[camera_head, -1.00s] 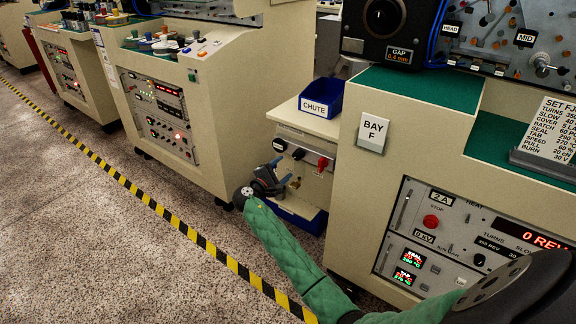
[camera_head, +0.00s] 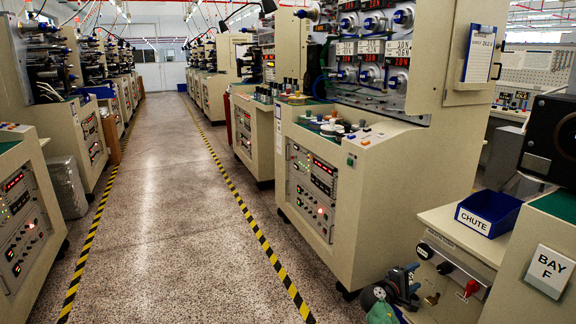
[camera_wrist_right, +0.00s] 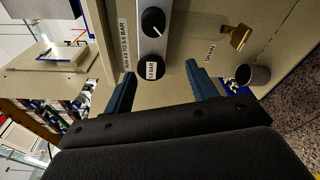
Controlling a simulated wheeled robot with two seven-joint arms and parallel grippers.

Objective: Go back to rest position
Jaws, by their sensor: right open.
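My right gripper (camera_head: 414,284) shows at the bottom of the head view, with part of its green-sleeved arm below it. It is in front of the low cabinet (camera_head: 462,243) that bears the blue CHUTE bin (camera_head: 488,212). In the right wrist view my right gripper (camera_wrist_right: 160,85) has its two blue fingers apart with nothing between them. Beyond them is a panel with black knobs (camera_wrist_right: 153,22) and a brass valve (camera_wrist_right: 236,37). My left gripper is not in view.
A long speckled aisle (camera_head: 160,180) runs clear between rows of cream winding machines. Yellow-black floor strips (camera_head: 259,233) edge it on both sides. A cream machine (camera_head: 385,160) stands close behind my right gripper. The BAY F cabinet (camera_head: 535,295) is at the right edge.

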